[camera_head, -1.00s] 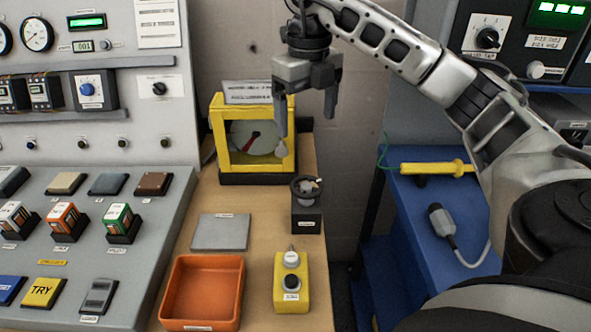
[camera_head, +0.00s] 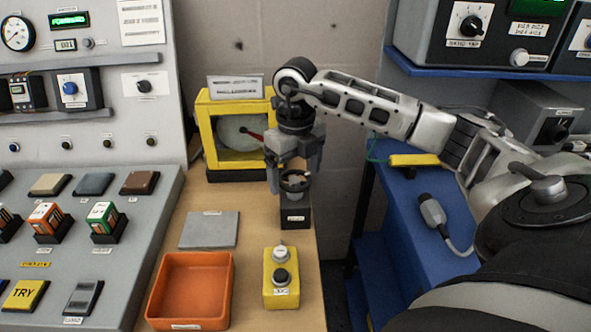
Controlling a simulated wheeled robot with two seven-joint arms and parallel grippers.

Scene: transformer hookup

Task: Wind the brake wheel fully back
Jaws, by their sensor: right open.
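A small dark round wheel (camera_head: 296,183) sits on top of a black block (camera_head: 295,214) on the wooden bench; it looks like the brake wheel, but its label is too small to read. My right gripper (camera_head: 293,176) points down over this wheel, open, with one finger at its left and the other at its right rear. Whether the fingers touch the rim, I cannot tell. Behind stands a yellow-framed case (camera_head: 204,140) with a pale disc (camera_head: 235,132) and a red pointer, partly hidden by my right gripper. My left gripper is not in view.
In front are a grey plate (camera_head: 209,230), an orange tray (camera_head: 152,305) and a yellow button box (camera_head: 282,291). A grey control panel (camera_head: 125,225) borders the bench on the left. On the right, a blue surface (camera_head: 410,215) holds a plug with a cable (camera_head: 433,212).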

